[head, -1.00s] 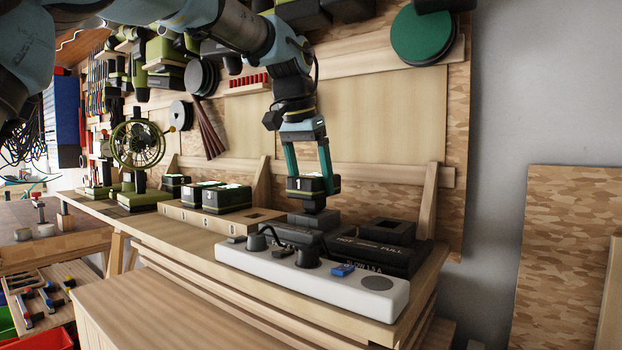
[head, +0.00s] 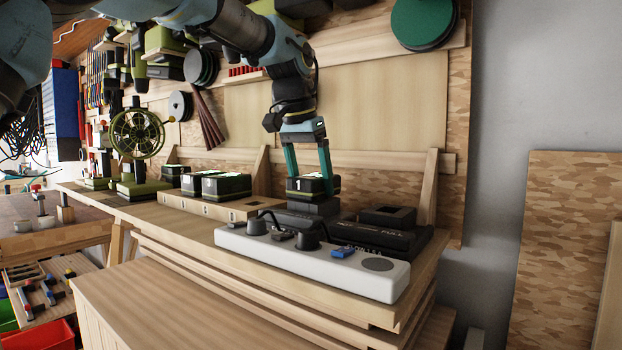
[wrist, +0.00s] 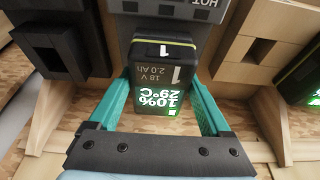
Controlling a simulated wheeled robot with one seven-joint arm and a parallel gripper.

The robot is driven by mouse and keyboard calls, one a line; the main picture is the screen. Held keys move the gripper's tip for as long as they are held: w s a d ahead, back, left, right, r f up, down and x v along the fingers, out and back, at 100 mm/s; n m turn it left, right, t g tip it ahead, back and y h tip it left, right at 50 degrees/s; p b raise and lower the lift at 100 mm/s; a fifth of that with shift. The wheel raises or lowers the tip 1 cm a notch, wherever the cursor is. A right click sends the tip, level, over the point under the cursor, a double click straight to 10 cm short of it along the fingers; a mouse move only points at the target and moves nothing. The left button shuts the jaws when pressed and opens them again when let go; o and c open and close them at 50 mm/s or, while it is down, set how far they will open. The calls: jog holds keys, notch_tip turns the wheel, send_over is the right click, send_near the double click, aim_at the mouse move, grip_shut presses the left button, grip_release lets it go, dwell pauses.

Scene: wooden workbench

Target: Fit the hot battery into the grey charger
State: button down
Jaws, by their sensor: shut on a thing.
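My gripper (head: 308,178) is shut on a black battery (head: 316,187) with a yellow-green stripe, marked 1. In the wrist view the battery (wrist: 160,72) sits upright between the teal fingers, and its lit display reads 10% and 29°C. It is at the raised socket of the dark grey charger (head: 322,208), with no clear gap between them in the head view. The charger's face (wrist: 165,10) lies past the battery in the wrist view, with HOT lettering. The contact inside the socket is hidden.
A darker charger (head: 388,216) with an empty socket stands to the right. A white power strip (head: 340,272) with plugs and cables lies in front. A wooden rack (head: 243,212) on the left has an empty slot and other batteries (head: 226,186). The panelled wall is close behind.

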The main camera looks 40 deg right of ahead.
jog(key=shift+f, duration=0.15)
grip_release()
